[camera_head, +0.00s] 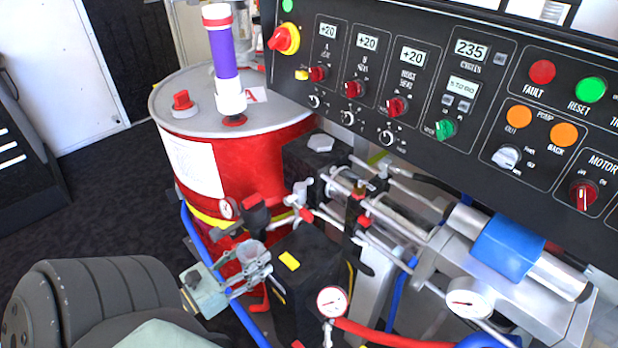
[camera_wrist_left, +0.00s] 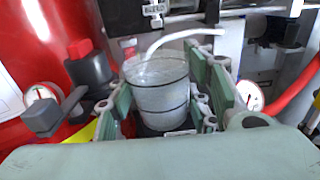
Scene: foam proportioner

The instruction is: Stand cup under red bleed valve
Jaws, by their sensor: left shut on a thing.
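My left gripper (camera_head: 256,270) is shut on a clear cup (camera_head: 252,251), held upright beside the red drum. In the left wrist view the cup (camera_wrist_left: 158,98) sits between the green finger pads, its open rim facing up. A thin white curved tube (camera_wrist_left: 185,36) reaches over the cup's rim from the right; I cannot tell whether it enters the cup. A dark valve (camera_head: 256,215) with a red cap is just above the cup in the head view. It also shows left of the cup in the left wrist view (camera_wrist_left: 86,70). The cup's underside is hidden. My right gripper is out of view.
A red drum (camera_head: 250,165) stands behind the gripper. A black block (camera_head: 310,262) with a yellow label is close on the right. Gauges (camera_head: 332,301), hoses and metal pipes crowd the right side, below the control panel (camera_head: 440,90). Dark floor lies open at left.

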